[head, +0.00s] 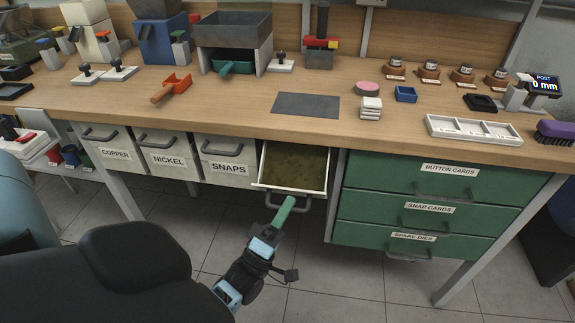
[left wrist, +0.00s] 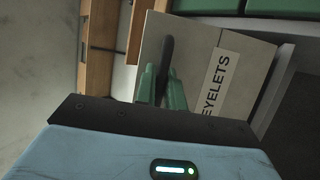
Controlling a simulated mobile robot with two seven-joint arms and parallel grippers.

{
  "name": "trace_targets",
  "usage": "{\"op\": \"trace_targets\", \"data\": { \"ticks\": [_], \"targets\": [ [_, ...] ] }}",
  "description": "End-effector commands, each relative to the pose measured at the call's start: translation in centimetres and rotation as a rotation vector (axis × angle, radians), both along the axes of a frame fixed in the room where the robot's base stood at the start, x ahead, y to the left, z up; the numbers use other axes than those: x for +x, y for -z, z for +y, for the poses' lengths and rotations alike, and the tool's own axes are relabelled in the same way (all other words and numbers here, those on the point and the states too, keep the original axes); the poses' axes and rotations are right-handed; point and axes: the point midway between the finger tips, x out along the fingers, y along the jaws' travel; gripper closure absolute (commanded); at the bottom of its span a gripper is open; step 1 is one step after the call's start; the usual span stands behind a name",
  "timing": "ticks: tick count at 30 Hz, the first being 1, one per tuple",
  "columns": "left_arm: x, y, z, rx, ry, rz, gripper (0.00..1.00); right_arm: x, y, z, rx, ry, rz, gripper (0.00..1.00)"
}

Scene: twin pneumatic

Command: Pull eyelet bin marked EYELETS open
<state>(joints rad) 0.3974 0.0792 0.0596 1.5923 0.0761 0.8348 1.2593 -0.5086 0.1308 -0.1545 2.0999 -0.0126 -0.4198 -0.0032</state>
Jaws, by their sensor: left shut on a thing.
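The eyelet bin (head: 291,171) is a light drawer under the workbench, pulled out so that its olive-brown inside shows from above in the head view. Its front carries the label EYELETS (left wrist: 216,86) in the left wrist view. Its dark bar handle (left wrist: 167,62) shows there, and the handle also shows in the head view (head: 301,202). My left gripper (head: 287,205) has green fingers and is shut on the handle. In the left wrist view the fingers (left wrist: 160,84) sit around the bar. My right gripper is not in view.
Bins marked COPPER (head: 115,153), NICKEL (head: 167,159) and SNAPS (head: 228,167) are shut to the left. A green drawer stack (head: 383,205) stands to the right. The wooden bench top (head: 215,105) holds tools and small trays. The tiled floor (head: 340,285) in front is clear.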

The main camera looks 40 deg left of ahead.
Motion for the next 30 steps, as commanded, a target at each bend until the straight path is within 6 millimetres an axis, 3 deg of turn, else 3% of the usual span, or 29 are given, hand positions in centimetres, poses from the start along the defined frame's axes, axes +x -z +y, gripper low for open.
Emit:
{"op": "trace_targets", "data": {
  "ticks": [11, 12, 14, 23, 30],
  "targets": [
    [-0.1, 0.2, 0.0, 0.0, 0.0, 0.003, 1.0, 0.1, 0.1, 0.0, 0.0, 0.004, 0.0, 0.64],
    [-0.1, 0.2, 0.0, 0.0, 0.0, 0.003, 0.88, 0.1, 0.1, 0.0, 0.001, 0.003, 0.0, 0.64],
    [-0.1, 0.2, 0.0, 0.0, 0.0, 0.003, 0.81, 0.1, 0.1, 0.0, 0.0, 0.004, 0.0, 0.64],
    [-0.1, 0.2, 0.0, 0.0, 0.0, 0.002, 0.81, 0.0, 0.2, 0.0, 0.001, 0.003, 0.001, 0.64],
    [-2.4, 2.1, -0.2, 0.001, 0.001, 0.007, 0.81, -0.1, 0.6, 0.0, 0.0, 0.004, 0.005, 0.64]
  ]
}}
